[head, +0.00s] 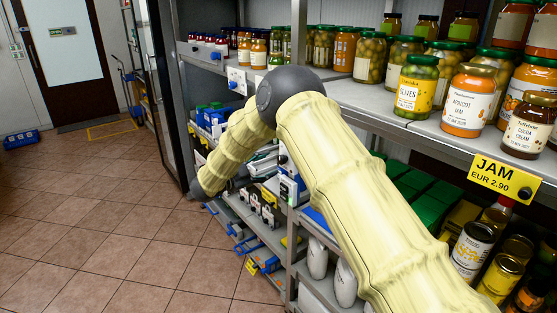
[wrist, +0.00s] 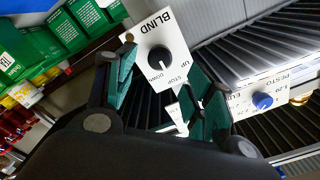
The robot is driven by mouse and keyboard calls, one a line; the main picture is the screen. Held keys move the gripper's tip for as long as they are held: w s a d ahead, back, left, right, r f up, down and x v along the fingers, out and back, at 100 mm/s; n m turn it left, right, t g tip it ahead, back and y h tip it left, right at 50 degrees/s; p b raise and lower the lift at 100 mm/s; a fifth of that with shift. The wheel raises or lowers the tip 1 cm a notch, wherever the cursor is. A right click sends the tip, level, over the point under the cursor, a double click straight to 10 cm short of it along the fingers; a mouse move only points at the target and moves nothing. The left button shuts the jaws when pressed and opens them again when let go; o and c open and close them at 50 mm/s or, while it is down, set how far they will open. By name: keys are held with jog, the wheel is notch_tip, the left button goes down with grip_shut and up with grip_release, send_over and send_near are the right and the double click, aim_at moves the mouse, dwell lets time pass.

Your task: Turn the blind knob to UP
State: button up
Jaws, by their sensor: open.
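The blind panel is a white plate (wrist: 172,30) marked BLIND, upside down in the wrist view, with small UP, STOP and DOWN labels. Its round black knob (wrist: 160,57) sits near the middle of the plate. Which label the knob points at is too small to tell. My gripper (wrist: 160,72) is open, with one green-padded finger left of the knob and the other to the lower right. The knob shows beyond the gap between the fingers, and nothing is held. In the head view my arm hides the gripper and I cannot make out the panel with certainty.
A shelf label with a blue knob (wrist: 262,101) and dark slatted shelves lie right of the panel. Green boxes (wrist: 45,48) stand at the left. In the head view, jars (head: 417,84) line the shelf near my arm.

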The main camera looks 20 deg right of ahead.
aim_at(280, 161)
jog(key=shift+p+x, duration=0.6)
jog(key=shift+x, duration=2.2)
jog(key=c, duration=1)
